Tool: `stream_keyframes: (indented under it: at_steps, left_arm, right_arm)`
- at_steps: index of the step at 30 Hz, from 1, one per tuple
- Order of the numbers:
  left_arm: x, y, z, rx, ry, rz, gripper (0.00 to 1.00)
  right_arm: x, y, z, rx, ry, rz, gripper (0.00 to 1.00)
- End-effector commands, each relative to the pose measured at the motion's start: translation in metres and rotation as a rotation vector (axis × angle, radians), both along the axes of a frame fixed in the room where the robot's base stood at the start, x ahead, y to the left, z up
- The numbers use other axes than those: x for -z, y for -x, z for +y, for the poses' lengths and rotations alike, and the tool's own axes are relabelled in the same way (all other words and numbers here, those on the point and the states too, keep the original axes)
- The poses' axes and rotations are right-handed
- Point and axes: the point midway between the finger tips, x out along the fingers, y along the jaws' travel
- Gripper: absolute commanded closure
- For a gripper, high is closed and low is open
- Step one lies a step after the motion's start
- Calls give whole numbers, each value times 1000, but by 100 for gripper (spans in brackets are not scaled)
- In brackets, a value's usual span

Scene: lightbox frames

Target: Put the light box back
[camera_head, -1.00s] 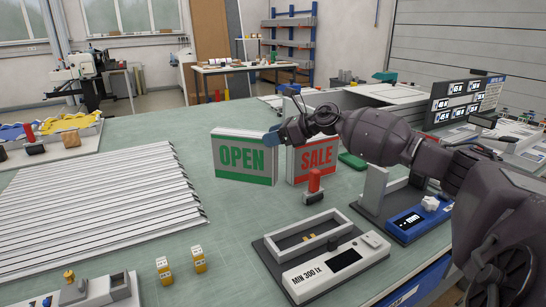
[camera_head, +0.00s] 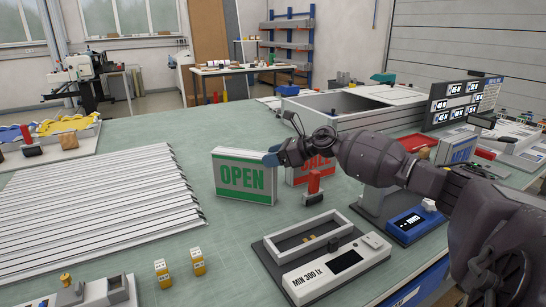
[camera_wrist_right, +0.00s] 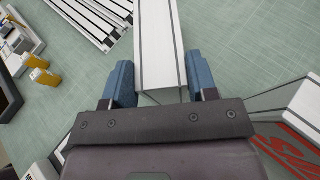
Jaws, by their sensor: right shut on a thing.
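The OPEN light box (camera_head: 244,178), white with green bands and lettering, stands upright at the middle of the green table in the head view. I cannot tell whether its base touches the table. My right gripper (camera_head: 272,158) is shut on its upper right end. In the right wrist view, the blue fingers (camera_wrist_right: 152,85) lie on both sides of the white box (camera_wrist_right: 160,45), seen from above. The red SALE light box (camera_head: 300,174) stands behind and to the right, partly hidden by my gripper. My left gripper is not in view.
A light meter marked MIN 300 lx (camera_head: 338,270) and a red-handled stamp (camera_head: 313,186) are in front right. White slats (camera_head: 95,210) cover the left. Yellow blocks (camera_head: 197,262) stand in front. Bare table lies between the slats and the OPEN box.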

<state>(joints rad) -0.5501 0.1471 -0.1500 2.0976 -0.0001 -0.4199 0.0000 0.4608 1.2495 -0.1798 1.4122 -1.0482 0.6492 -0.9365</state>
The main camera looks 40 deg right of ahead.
Motion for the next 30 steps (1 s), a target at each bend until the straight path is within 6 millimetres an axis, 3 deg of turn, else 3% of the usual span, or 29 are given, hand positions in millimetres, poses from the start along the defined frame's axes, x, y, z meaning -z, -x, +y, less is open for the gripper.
stream_keyframes:
  at_steps: [2, 3, 7, 19, 30]
  left_arm:
    - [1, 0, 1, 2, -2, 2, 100]
    - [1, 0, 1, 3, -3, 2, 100]
    - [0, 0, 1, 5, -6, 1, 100]
    - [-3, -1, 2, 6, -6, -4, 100]
    - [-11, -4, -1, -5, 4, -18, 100]
  right_arm:
    - [1, -1, 0, 1, -1, -3, 100]
    - [2, 0, 0, 0, 0, 0, 43]
    - [2, 0, 0, 0, 0, 0, 23]
    - [-3, 3, -2, 1, 0, 0, 22]
    - [-24, 44, -27, 1, 1, -1, 22]
